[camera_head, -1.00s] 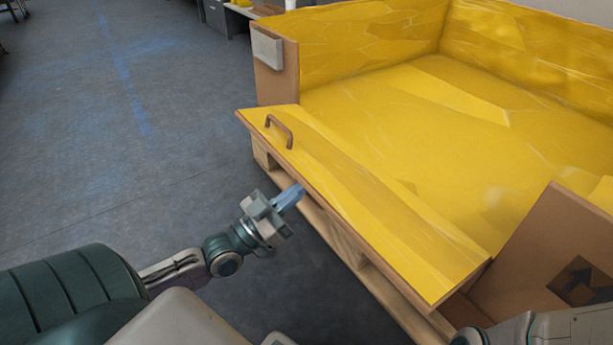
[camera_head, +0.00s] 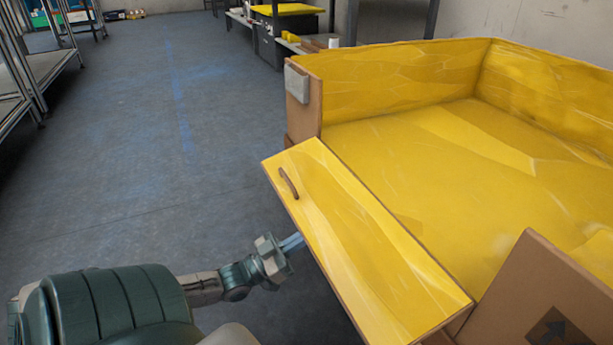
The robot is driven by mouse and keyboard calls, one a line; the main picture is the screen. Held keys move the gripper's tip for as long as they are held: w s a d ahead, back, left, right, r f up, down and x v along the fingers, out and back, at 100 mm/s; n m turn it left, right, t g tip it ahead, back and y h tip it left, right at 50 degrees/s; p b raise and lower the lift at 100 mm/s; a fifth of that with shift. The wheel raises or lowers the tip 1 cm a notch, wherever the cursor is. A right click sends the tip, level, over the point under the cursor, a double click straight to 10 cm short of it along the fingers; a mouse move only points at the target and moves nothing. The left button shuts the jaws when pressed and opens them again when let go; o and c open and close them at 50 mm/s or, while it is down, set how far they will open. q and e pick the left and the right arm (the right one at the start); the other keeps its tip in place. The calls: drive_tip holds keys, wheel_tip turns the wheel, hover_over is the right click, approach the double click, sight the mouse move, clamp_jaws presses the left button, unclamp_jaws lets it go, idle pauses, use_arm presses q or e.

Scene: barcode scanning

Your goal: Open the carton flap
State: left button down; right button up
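The large carton (camera_head: 304,108) has brown outer walls and a yellow inside. Its front flap (camera_head: 375,255) is folded outward, with its yellow inner face showing and a brown handle (camera_head: 288,183) near its far left end. My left gripper (camera_head: 291,241) is at the flap's outer edge, below the handle end. Its fingers look closed together with nothing visible between them. The fingertips are close to the flap's edge; whether they touch it or go under it cannot be told. My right gripper is out of view.
A brown panel with a dark arrow mark (camera_head: 552,300) stands at the lower right. A grey plate (camera_head: 297,82) sits on the carton's left wall corner. Open grey floor (camera_head: 150,170) lies to the left. Shelving (camera_head: 30,75) and benches stand farther back.

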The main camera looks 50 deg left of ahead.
use_arm(q)
drive_tip(key=w+d+f+b, duration=0.2)
drive_tip(key=w+f+b, duration=0.3)
drive_tip(key=f, duration=0.3)
drive_tip(key=shift+w+f, duration=0.35)
drive_tip(key=shift+f, duration=0.05)
drive_tip(key=shift+s, duration=0.1)
